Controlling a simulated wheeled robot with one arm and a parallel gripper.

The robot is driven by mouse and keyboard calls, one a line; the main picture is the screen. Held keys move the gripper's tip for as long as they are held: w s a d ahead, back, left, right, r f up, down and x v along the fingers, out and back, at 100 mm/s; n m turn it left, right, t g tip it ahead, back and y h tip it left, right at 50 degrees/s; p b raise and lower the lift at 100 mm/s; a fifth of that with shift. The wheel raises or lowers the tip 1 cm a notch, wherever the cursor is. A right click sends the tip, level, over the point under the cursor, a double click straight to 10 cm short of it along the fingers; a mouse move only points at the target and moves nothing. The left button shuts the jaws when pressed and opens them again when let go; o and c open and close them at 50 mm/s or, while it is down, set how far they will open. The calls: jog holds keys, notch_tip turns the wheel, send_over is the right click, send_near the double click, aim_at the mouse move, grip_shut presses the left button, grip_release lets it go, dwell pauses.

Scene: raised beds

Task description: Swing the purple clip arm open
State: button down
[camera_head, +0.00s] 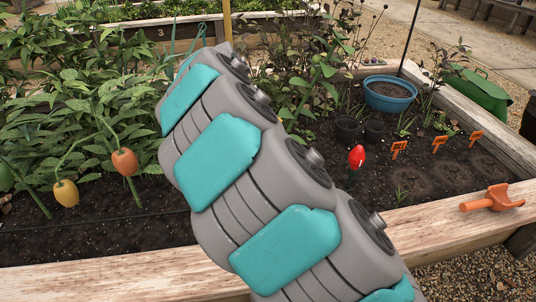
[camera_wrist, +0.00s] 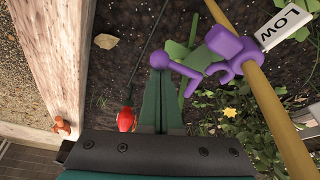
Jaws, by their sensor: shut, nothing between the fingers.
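The purple clip (camera_wrist: 222,45) is around a tan cane (camera_wrist: 259,88) in the wrist view. Its slim arm (camera_wrist: 188,71) reaches left and ends in a round purple knob (camera_wrist: 160,60). A green stem and leaf lie beside the clip and partly behind it. My gripper (camera_wrist: 158,76) is shut and empty, its green fingertips just below the knob in the picture. I cannot tell whether they touch it. In the head view my arm covers the middle, and neither the clip nor my gripper shows.
A white "LOW" tag (camera_wrist: 284,24) is by the cane. The wooden bed edge (camera_wrist: 62,65) runs along the left. In the head view, a blue pot (camera_head: 390,94) and an orange trowel (camera_head: 492,199) are at right.

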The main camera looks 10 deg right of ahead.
jog(key=shift+w, duration=0.1)
jog(key=shift+w+p, duration=0.4)
jog(key=shift+w, duration=0.35)
notch_tip(320, 180, up, 10)
jog(key=shift+d+r, duration=0.15)
dwell(0.9)
